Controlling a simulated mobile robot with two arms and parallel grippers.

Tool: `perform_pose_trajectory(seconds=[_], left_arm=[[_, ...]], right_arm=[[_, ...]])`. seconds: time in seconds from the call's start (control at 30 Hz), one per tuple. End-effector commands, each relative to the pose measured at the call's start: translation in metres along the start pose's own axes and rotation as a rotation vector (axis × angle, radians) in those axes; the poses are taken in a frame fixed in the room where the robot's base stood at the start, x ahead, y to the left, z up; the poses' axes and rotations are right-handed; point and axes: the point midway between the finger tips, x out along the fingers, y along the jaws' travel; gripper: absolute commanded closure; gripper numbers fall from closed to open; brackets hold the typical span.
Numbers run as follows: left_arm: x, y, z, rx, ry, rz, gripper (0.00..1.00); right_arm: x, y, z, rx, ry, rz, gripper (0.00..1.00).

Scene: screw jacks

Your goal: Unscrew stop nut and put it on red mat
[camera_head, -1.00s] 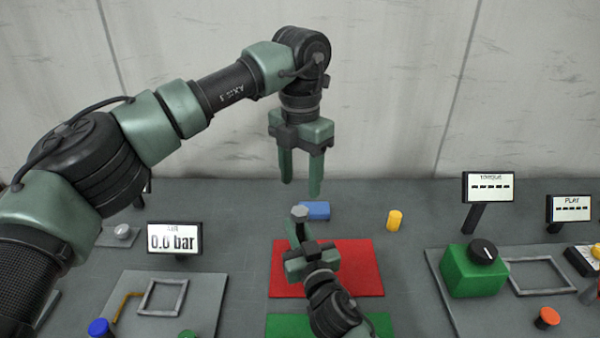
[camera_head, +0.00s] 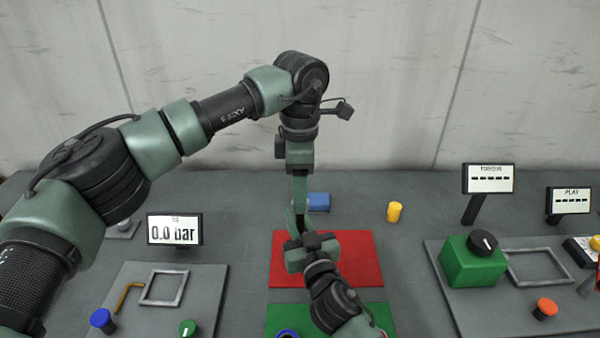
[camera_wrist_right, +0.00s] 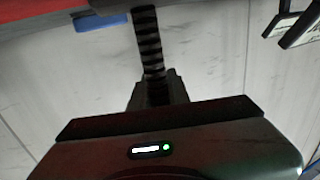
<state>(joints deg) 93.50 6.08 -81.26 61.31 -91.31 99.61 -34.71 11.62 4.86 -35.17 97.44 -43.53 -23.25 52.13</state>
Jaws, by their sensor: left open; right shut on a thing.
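The red mat (camera_head: 350,262) lies mid-table, partly covered by my right arm. My right gripper (camera_head: 298,228) is over its back left part, shut on the screw jack, which is mostly hidden in the head view. In the right wrist view a dark threaded spindle (camera_wrist_right: 149,40) runs from the top edge down to a dark block. My left gripper (camera_head: 300,200) is open, points down and is seen edge-on, its fingers just above and overlapping the right gripper's fingers. I cannot make out the stop nut or whether the left fingers touch it.
A green mat (camera_head: 385,316) lies in front of the red one. A blue block (camera_head: 318,202) and a yellow cylinder (camera_head: 395,212) stand behind. A grey plate with a green box (camera_head: 470,265) is at right; a pressure display (camera_head: 175,229) is at left.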

Motion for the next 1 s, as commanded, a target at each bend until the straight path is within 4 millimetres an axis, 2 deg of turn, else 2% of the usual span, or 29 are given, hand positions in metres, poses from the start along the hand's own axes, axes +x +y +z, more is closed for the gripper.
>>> perform_pose_trajectory(seconds=[0.2,0.47,0.5,0.67,0.7,0.87,1.0], left_arm=[[0.018,0.000,0.000,-0.001,0.000,0.000,0.47],[0.020,0.000,0.000,-0.002,0.000,0.000,0.47],[0.020,0.000,0.000,-0.002,0.000,0.000,0.50],[0.020,0.000,0.000,-0.002,0.000,0.000,0.95],[0.020,0.000,0.000,-0.002,0.000,0.000,1.00],[0.020,0.000,0.000,-0.038,0.000,0.000,1.00],[0.019,0.000,0.000,-0.261,0.000,0.001,1.00]], right_arm=[[0.000,0.000,0.002,0.000,-0.003,0.000,1.00],[0.000,0.000,0.002,0.000,-0.003,0.001,1.00],[0.000,0.000,0.002,0.000,-0.003,0.001,1.00],[0.000,0.000,0.002,0.000,-0.003,0.001,1.00],[0.000,0.000,0.002,0.000,-0.003,0.001,1.00],[0.000,0.000,0.002,0.000,-0.004,0.001,1.00],[0.000,0.000,0.002,0.000,-0.004,0.001,1.00]])
